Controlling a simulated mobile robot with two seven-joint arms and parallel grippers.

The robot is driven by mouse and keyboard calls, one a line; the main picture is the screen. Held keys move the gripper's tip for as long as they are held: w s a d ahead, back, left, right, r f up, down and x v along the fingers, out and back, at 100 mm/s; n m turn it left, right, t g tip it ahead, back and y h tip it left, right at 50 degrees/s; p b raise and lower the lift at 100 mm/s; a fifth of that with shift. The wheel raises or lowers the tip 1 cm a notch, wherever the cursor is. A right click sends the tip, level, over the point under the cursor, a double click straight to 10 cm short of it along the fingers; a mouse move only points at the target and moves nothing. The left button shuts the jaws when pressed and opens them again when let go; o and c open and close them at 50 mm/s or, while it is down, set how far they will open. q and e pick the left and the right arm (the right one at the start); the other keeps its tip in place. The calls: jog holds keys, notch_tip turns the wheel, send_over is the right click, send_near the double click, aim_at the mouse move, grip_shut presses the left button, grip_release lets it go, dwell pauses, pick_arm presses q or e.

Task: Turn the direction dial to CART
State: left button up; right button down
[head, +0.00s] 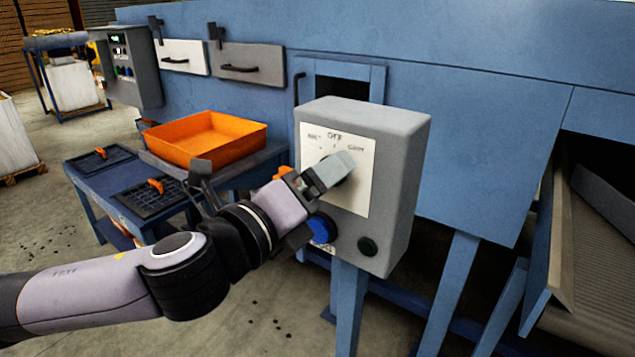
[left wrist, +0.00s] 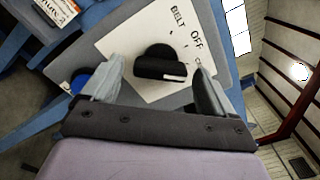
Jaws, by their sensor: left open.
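The direction dial (left wrist: 158,62) is a black knob on a white label plate (head: 363,190) on a grey control box (head: 395,180). The plate reads BELT at left, OFF at top and CART at right in the head view. A white mark shows on the dial's lower right part in the left wrist view; which label it points to I cannot tell. My left gripper (head: 332,174) is open in front of the plate, its fingers on either side of the dial in the left wrist view. In the head view the gripper mostly hides the dial. My right gripper is out of view.
An orange tray (head: 205,140) stands on a blue table left of the box. The blue machine (head: 480,110) fills the background. A conveyor (head: 600,250) is at right.

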pick_arm(q)
jog(key=b+v, duration=0.1)
jog(key=v, duration=0.6)
jog(key=shift+w+f, duration=0.1)
jog(key=w+a+f+n+g+y, duration=0.1)
jog(key=a+f+n+y, duration=0.1)
jog(key=f+n, duration=0.85)
jog(key=a+f+n+y, duration=0.1)
jog(key=a+f+n, duration=0.1)
jog(key=f+n, duration=0.85)
jog(key=s+a+f+n+g+y, duration=0.1)
jog(key=s+a+f+n, duration=0.2)
jog(key=f, duration=0.4)
jog(key=s+a+f+n+g+y, duration=0.1)
jog(key=s+a+f+n+y, duration=0.1)
jog(key=s+a+f, duration=0.3)
jog(key=s+a+f+n+g+y, duration=0.1)
jog(key=s+a+f+n, duration=0.3)
jog(key=f, duration=0.7)
jog(key=s+n+y, duration=0.1)
jog(key=s, duration=0.1)
jog(key=shift+s, duration=0.3)
